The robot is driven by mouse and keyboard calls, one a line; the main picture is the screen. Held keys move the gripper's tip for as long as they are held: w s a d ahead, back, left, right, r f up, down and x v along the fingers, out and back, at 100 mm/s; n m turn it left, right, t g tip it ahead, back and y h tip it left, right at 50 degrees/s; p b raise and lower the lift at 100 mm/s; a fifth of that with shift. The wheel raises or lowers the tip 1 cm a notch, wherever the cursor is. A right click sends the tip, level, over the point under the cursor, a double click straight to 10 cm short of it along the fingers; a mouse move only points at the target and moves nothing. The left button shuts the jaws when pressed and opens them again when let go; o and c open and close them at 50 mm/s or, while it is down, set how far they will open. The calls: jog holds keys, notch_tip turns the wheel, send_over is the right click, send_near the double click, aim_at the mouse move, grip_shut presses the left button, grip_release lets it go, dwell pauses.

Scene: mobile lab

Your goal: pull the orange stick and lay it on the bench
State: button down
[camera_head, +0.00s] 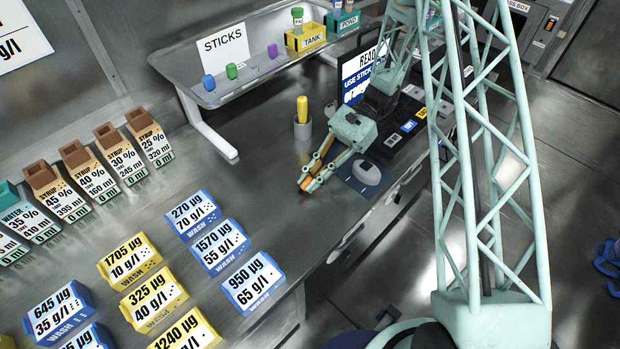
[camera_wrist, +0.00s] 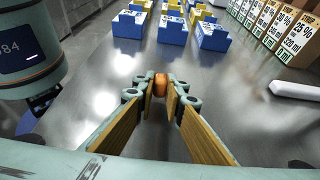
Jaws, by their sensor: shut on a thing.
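The orange stick (camera_wrist: 160,86) shows end-on in the wrist view as a rounded orange end between the fingertips. My gripper (camera_wrist: 161,92) is shut on it, with its wood-coloured finger pads on either side. In the head view my gripper (camera_head: 309,185) reaches down and left over the metal bench (camera_head: 255,190), close to its front part. The stick is mostly hidden by the fingers there, so I cannot tell whether it touches the bench.
The shelf marked STICKS (camera_head: 225,46) holds blue, green and purple sticks. A grey rounded device (camera_head: 367,173) is just right of my gripper. Blue wash boxes (camera_head: 219,246) stand nearer the front; bare bench lies left.

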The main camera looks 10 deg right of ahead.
jog(key=shift+f, duration=0.3)
jog(key=c, duration=2.6)
grip_release()
jog(key=shift+w+d, duration=0.1)
jog(key=shift+v, duration=5.9)
jog(key=shift+r, duration=0.15)
